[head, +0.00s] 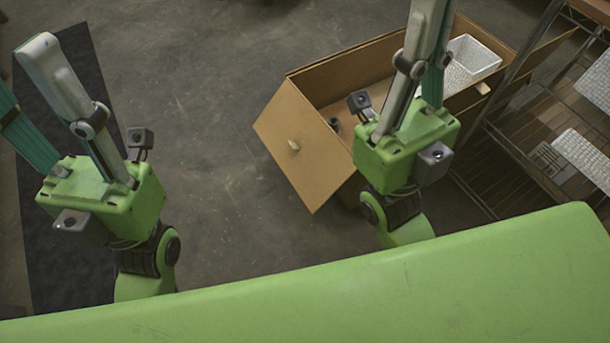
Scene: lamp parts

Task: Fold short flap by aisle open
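An open cardboard box (375,70) stands on the floor right of centre. The short flap (305,150) at its left end, on the open-floor side, leans outward and down, with a small pale tab on it. My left gripper (35,90) is at the left, well away from the box; its fingers point up and look spread and empty. My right gripper (428,50) is in front of the box and hides part of its near side; its fingers overlap and run out at the top edge, so their opening and any contact with the box cannot be told.
A white basket (470,62) sits in the box's right part. A small dark item (334,125) shows inside near the left end. A wire rack (500,150) with white baskets (585,155) stands close at the right. A dark mat (60,250) lies at left; the floor between is clear.

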